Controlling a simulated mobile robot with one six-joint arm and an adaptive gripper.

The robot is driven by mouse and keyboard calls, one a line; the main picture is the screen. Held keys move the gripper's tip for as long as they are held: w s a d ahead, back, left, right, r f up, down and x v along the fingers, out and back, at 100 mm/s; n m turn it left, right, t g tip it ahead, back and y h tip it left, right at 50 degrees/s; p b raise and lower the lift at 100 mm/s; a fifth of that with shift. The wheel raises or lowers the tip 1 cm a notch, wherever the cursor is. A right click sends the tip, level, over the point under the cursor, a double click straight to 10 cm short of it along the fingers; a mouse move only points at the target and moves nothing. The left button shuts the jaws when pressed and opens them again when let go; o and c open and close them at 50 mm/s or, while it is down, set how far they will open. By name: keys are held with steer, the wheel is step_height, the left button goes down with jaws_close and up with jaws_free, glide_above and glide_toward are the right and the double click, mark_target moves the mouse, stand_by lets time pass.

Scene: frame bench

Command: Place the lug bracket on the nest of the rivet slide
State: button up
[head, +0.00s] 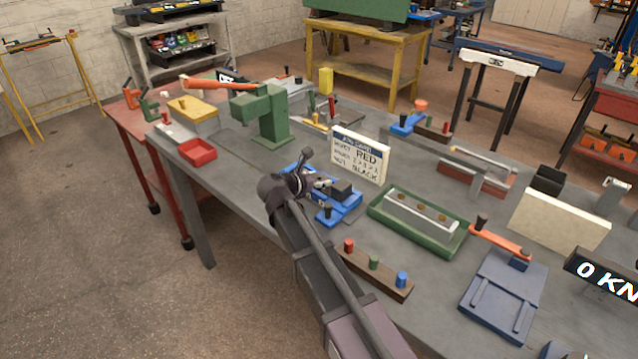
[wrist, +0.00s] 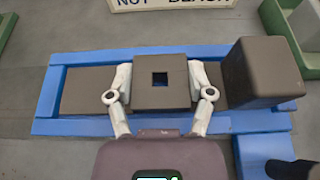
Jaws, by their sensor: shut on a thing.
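The lug bracket (wrist: 148,94) appears as a dark grey square piece with a square hole, in the middle of the wrist view. My gripper (wrist: 161,80) is shut on it, with one pale finger against its left side and one against its right. The rivet slide (wrist: 90,58) has a blue frame around a dark flat bed (wrist: 83,90), and a dark block (wrist: 262,72) stands at its right end. The bracket is over the bed; whether it touches is unclear. The nest is hidden. In the head view my gripper (head: 312,184) is at the blue slide (head: 347,211).
A white instruction card (head: 360,155) stands behind the slide. A green tray (head: 447,238) is to its right and a green press (head: 268,120) to its left. A wooden strip with coloured pegs (head: 373,274) lies in front. Bare bench shows left of the slide.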

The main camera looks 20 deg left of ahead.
steer(key=shift+f, duration=0.15)
steer(key=o, duration=1.3)
steer(key=shift+r, duration=0.25)
steer(key=shift+s+a+r, duration=0.1)
steer(key=shift+s, duration=0.15)
steer(key=p+v, duration=0.4)
steer(key=v, duration=0.6)
steer(key=shift+s+a+r, duration=0.1)
steer(key=shift+s+r, duration=0.05)
steer(key=shift+s, duration=0.05)
steer(key=shift+s+a+r+p, duration=0.1)
steer(key=shift+s+a+p, duration=0.1)
steer(key=shift+s+p, duration=0.15)
